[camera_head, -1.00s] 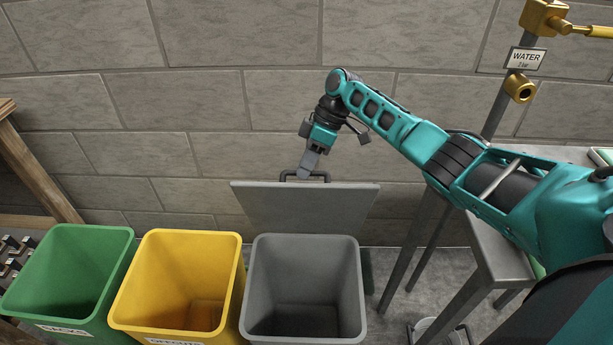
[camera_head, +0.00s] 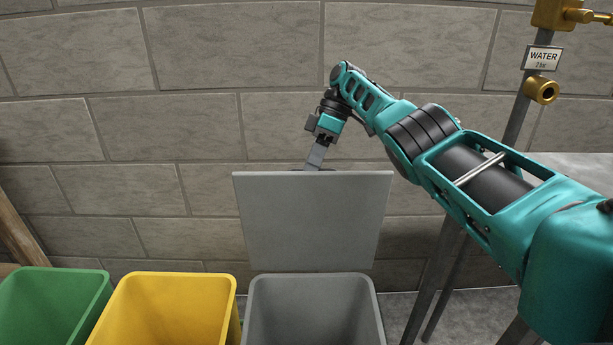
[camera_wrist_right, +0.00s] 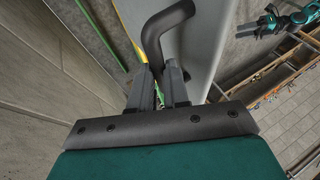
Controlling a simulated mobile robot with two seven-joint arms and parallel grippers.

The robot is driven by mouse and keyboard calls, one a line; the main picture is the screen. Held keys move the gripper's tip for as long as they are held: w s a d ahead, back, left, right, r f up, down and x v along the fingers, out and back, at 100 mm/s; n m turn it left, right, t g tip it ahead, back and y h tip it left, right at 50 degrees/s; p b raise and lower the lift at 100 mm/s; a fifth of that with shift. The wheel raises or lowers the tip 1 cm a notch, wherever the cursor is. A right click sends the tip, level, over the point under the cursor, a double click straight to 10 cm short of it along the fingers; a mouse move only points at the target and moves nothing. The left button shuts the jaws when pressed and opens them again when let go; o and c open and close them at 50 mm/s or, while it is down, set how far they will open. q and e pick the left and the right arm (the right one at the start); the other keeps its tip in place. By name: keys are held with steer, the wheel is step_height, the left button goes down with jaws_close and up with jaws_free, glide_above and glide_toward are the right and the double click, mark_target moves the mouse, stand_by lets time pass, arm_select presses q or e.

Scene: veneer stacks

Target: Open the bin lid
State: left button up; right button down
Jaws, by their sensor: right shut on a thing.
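The grey bin (camera_head: 314,308) stands at the lower middle of the head view, and its inside is partly cut off by the frame edge. Its grey lid (camera_head: 313,220) stands raised, close to upright, behind the bin's opening. My right gripper (camera_head: 314,165) is at the lid's top edge, shut on the dark lid handle, which is mostly hidden behind the lid there. In the right wrist view the bent dark handle (camera_wrist_right: 165,27) runs by the fingers of my right gripper (camera_wrist_right: 160,85), beside the pale lid (camera_wrist_right: 198,50).
A yellow bin (camera_head: 165,310) and a green bin (camera_head: 50,305), both open, stand left of the grey bin. A block wall (camera_head: 230,50) is close behind the lid. A table (camera_head: 580,165) and a pipe with a WATER sign (camera_head: 541,58) are at the right.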

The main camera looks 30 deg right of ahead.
steer(key=shift+s+f, duration=0.15)
steer(key=shift+f, duration=0.4)
steer(key=shift+d, duration=0.1)
steer(key=c, duration=1.4)
jaws_free()
steer(key=o, duration=0.3)
steer(key=shift+r, duration=0.15)
steer(key=shift+r, duration=0.1)
